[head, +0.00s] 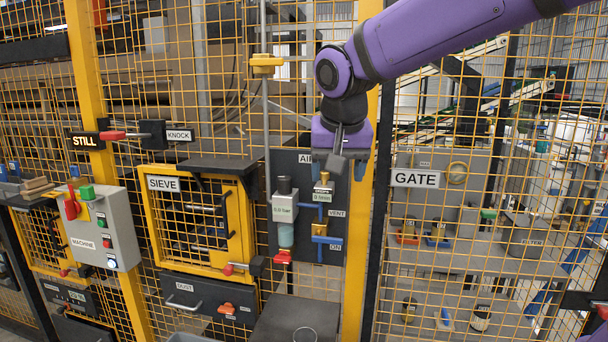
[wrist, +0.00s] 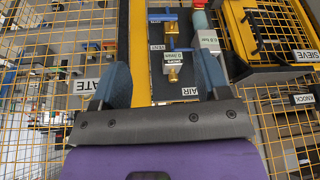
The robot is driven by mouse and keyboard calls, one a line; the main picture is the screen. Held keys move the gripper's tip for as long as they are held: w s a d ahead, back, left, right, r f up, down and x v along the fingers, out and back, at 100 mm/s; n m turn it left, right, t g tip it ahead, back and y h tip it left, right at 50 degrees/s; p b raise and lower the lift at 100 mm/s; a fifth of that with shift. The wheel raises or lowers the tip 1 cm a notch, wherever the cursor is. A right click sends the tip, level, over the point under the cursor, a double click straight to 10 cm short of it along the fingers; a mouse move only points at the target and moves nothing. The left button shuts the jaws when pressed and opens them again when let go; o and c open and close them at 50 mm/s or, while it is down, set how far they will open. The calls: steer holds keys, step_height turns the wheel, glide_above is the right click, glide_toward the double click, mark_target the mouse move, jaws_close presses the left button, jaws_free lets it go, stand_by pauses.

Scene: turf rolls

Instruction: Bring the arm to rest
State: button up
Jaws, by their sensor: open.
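My purple arm reaches in from the upper right in the head view. My gripper (head: 339,170) hangs from it with its blue fingers pointing down, in front of the top of the dark AIR panel (head: 298,170). In the wrist view, the two blue fingers of my gripper (wrist: 164,78) stand wide apart with nothing between them. Behind them show the AIR panel (wrist: 178,60) and a brass fitting with a small gauge label (wrist: 173,60). The gripper looks empty. I cannot tell whether the fingers touch the panel.
A yellow mesh fence surrounds the panel, with the GATE sign (head: 416,179) to its right. The yellow-framed SIEVE door (head: 164,184) and the grey MACHINE box (head: 100,225) are to the left. A dark ledge (head: 298,320) lies below the panel.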

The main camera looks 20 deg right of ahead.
steer(key=s+d+f+n, duration=0.2)
steer(key=s, duration=0.7)
steer(key=s+d+f+n+t+y, duration=0.1)
steer(key=s+d+f+n, duration=0.1)
steer(key=s, duration=0.7)
steer(key=shift+d+f, duration=0.15)
steer(key=shift+f, duration=0.05)
